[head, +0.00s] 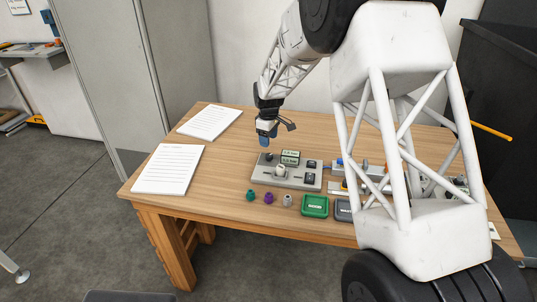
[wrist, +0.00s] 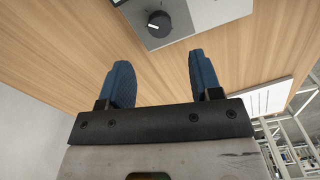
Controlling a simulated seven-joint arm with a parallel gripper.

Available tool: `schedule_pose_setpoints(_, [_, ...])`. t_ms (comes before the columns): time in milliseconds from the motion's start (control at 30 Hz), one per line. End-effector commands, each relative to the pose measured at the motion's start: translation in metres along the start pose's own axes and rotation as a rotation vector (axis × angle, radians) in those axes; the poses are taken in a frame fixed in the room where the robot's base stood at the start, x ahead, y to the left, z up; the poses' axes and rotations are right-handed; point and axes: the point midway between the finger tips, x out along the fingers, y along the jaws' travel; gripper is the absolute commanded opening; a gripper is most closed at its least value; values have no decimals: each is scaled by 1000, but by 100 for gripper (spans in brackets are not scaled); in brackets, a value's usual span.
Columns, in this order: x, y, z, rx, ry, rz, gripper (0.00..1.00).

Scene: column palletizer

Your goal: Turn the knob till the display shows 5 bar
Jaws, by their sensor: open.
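A grey control panel (head: 287,183) lies on the wooden table, with a dark knob (head: 269,156) at its far left and a pale knob (head: 280,171) nearer its front. A small two-line display (head: 290,157) stands at its back; its digits are too small to read. In the wrist view the dark round knob (wrist: 159,24) has a white pointer mark and sits on a grey plate (wrist: 176,38). My gripper (head: 265,138) is above the panel's back left, blue fingers downward. In the wrist view its fingers (wrist: 160,62) are apart and empty, with the knob beyond the tips, untouched.
Small teal (head: 250,195), purple (head: 269,198) and grey (head: 288,200) pieces stand before the panel, beside a green box (head: 315,206) and a dark grey box (head: 344,210). Paper sheets (head: 168,169) lie at left. My arm hides much of the table's right side.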

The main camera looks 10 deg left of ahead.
Motion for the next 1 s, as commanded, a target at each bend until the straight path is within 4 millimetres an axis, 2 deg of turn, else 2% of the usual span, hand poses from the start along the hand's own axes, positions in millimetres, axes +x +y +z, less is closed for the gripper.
schedule_pose_setpoints(467, [7,0,1,1,-1,-1,58])
schedule_pose_setpoints(1000, [64,0,1,2,-1,-2,58])
